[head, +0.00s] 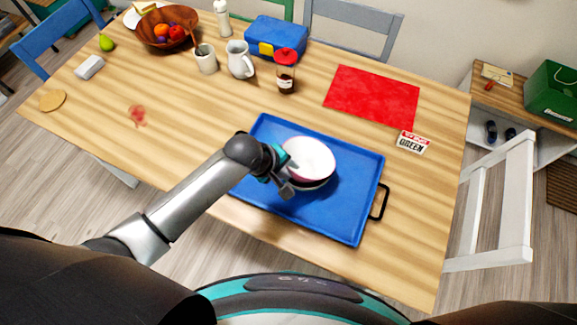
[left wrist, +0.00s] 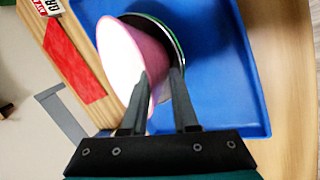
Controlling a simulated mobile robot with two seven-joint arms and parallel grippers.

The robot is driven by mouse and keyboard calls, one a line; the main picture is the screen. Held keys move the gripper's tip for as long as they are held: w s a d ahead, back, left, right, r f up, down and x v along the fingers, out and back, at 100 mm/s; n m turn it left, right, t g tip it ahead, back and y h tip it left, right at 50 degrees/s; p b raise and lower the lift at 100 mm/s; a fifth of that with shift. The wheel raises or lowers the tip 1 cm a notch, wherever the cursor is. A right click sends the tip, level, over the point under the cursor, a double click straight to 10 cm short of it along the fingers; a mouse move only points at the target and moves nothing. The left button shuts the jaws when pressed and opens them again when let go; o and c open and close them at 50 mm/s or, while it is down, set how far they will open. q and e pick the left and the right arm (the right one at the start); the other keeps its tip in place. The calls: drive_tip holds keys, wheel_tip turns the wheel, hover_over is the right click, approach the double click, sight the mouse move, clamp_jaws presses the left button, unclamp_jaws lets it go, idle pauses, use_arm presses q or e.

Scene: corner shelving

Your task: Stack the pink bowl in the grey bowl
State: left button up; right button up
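The pink bowl (head: 309,158), pale inside, sits over a dark-rimmed bowl on the blue tray; that lower bowl, apparently the grey bowl (head: 318,184), is mostly hidden. In the left wrist view the pink bowl (left wrist: 122,58) looks tilted against the grey bowl (left wrist: 172,38), whose rim shows behind it. I cannot tell how fully it is seated. My left gripper (head: 285,176) is at the bowls' near left edge. Its fingers (left wrist: 160,75) are apart, at the pink bowl's rim, one in front of its pale inside and the other outside it. My right gripper is out of view.
The blue tray (head: 345,215) has raised edges and a black handle at right. A red mat (head: 372,97) and a small sign (head: 412,142) lie beyond it. A jar (head: 285,75), jug (head: 240,60) and lunch box (head: 276,37) stand farther back. The table's left middle is mostly clear.

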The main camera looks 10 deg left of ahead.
use_arm(q)
drive_tip(key=shift+o, duration=0.8)
drive_tip(key=shift+r, duration=0.1)
drive_tip(key=shift+w+r, duration=0.1)
drive_tip(key=shift+r, duration=0.45)
drive_tip(key=p+v, duration=0.3)
drive_tip(key=v, duration=0.9)
